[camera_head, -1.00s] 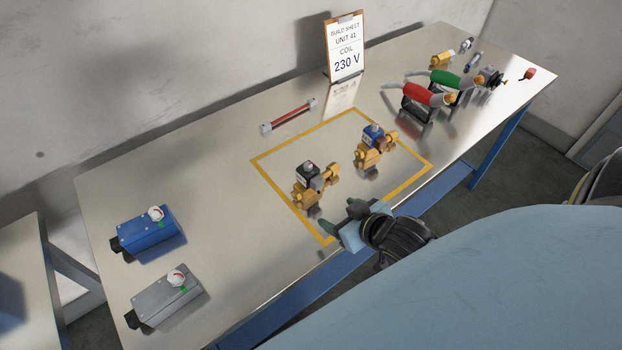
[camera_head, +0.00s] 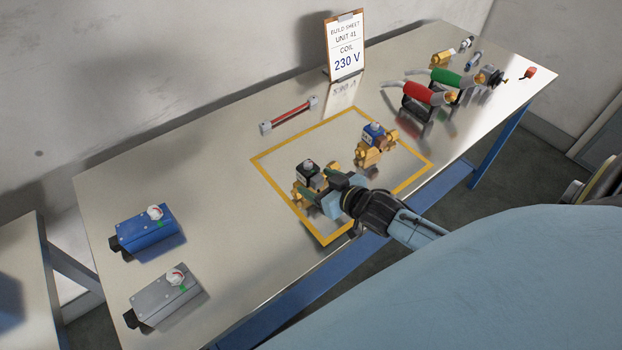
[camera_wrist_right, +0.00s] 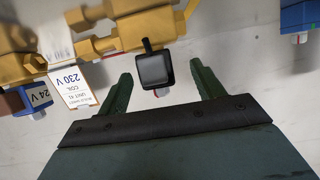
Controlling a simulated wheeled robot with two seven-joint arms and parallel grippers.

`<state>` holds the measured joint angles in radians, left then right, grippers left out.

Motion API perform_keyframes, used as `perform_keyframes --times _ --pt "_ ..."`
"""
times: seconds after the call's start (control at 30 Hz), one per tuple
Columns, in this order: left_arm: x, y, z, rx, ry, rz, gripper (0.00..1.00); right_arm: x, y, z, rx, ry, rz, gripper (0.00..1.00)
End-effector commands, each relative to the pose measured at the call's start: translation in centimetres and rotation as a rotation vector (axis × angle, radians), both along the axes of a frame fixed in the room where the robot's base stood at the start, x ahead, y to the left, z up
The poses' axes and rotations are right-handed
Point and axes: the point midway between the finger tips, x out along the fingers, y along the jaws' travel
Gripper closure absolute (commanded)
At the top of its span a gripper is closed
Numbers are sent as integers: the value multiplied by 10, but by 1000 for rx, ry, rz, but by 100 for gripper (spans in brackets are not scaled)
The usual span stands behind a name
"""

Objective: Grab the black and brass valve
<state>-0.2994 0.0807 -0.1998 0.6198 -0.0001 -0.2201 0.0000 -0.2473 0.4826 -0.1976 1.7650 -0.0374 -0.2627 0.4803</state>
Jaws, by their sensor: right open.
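The black and brass valve (camera_head: 308,172) stands inside the yellow outline on the table, its brass body partly hidden by my right gripper (camera_head: 328,190). In the right wrist view its black coil (camera_wrist_right: 154,70) lies between the tips of the open fingers of my right gripper (camera_wrist_right: 160,74), with visible gaps on both sides. The brass body (camera_wrist_right: 130,32) is beyond the fingertips. My left gripper is not in view.
A build sheet (camera_head: 346,50) reads 230 V. A blue box (camera_head: 145,230) and grey box (camera_head: 165,298) stand left.

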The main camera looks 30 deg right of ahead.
Motion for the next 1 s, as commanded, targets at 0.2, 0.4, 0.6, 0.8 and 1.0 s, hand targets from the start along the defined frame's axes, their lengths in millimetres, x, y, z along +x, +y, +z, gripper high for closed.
perform_keyframes --times 0.2,0.4,0.6,0.8,1.0 --pt "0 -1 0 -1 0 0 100 22 -2 -5 -2 -2 0 33" --pt "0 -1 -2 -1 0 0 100 45 0 -14 0 0 1 33" --pt "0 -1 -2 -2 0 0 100 50 1 -17 -1 1 1 33" --pt "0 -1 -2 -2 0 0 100 50 1 -17 -1 1 1 42" --pt "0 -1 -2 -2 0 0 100 50 1 -16 -1 1 1 68"
